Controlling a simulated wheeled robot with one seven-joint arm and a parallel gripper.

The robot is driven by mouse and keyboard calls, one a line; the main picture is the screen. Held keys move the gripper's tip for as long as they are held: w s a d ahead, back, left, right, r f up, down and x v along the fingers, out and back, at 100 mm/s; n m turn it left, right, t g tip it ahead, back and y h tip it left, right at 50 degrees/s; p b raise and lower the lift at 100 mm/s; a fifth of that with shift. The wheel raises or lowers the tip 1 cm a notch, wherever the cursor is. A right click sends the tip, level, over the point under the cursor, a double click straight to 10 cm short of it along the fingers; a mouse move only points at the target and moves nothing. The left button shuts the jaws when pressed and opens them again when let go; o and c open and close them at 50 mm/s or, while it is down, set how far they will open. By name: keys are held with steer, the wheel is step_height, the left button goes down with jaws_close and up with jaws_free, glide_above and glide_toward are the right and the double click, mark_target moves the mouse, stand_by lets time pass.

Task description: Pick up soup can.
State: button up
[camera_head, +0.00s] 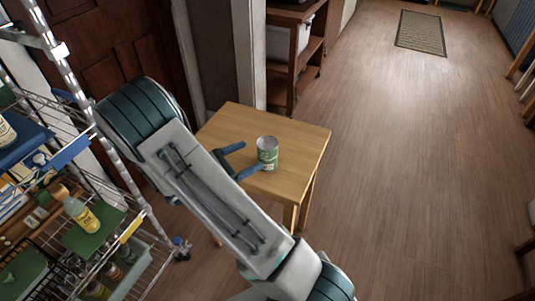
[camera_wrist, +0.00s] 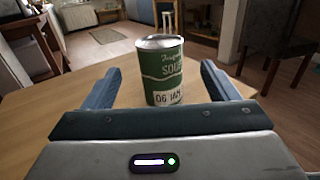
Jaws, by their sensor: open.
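The soup can (camera_head: 267,153) is a green can with a silver top, standing upright on a small wooden table (camera_head: 305,143). In the wrist view the soup can (camera_wrist: 161,72) is ahead, its label facing me, in line with the space between the fingers. My gripper (camera_head: 241,161) is open and empty, at the left of the can in the head view. In the wrist view my gripper (camera_wrist: 160,75) has one blue finger on each side of the can's outline, with gaps on both sides. My arm hides part of the table's near left.
A wire shelf rack (camera_head: 150,255) with bottles, such as a yellow-labelled one (camera_head: 82,215), stands at the left. A wooden shelf unit (camera_head: 305,50) stands behind the table. A rug (camera_head: 421,33) lies far back. The floor at the right is clear.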

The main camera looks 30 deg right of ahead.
mark_target(259, 150)
steer(key=d, duration=0.7)
steer(key=shift+w+d+r, duration=0.2)
steer(key=shift+w+d, duration=0.15)
steer(key=shift+w, duration=0.05)
steer(key=c, duration=1.3)
